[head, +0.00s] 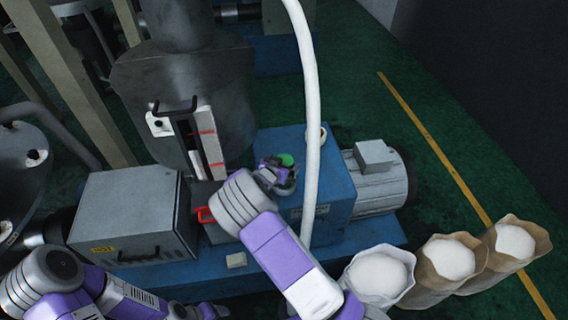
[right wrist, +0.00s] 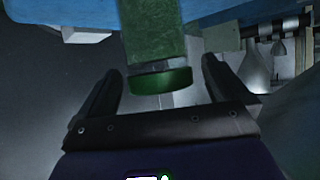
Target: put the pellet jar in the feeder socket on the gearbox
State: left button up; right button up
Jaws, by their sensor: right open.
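The pellet jar, a green jar with a darker green lid (right wrist: 162,81), shows in the right wrist view with its lid end between my right fingers. In the head view its green top (head: 286,159) shows at the blue gearbox (head: 328,190). My right gripper (right wrist: 160,85) is open, with a gap on each side of the lid. It also shows in the head view (head: 278,172), over the gearbox. The feeder socket is mostly hidden by the gripper and jar, so I cannot tell whether the jar is seated. My left gripper (head: 205,311) is low at the bottom edge, its fingers unclear.
A white hose (head: 311,110) hangs close to the right of my right gripper. A grey motor (head: 376,185) adjoins the gearbox. A grey cabinet (head: 130,210) stands left, a steel hopper (head: 235,90) behind. Three sacks (head: 447,257) of white pellets stand at lower right.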

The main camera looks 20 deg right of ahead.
jog(key=v, duration=1.1)
jog(key=s+a+f+n+g+y, duration=0.1)
jog(key=s+f+n+g+y, duration=0.15)
jog(key=s+f, duration=0.6)
jog(key=s+f+n+g+y, duration=0.2)
jog(key=s+f+y, duration=0.3)
jog(key=f, duration=0.6)
jog(key=s+a+f+n+g+y, duration=0.1)
jog(key=s+a+y, duration=0.4)
jog(key=s+a, duration=0.6)
jog(key=s+n+g, duration=0.1)
jog(key=s+g, duration=0.1)
jog(key=s, duration=0.1)
jog(key=shift+s+y+p, duration=0.25)
jog(key=shift+y+p, duration=0.1)
jog(key=shift+p, duration=0.05)
jog(key=shift+f+n, duration=0.2)
jog(key=shift+n, duration=0.05)
notch_tip(320, 180, down, 10)
jog(key=b, duration=1)
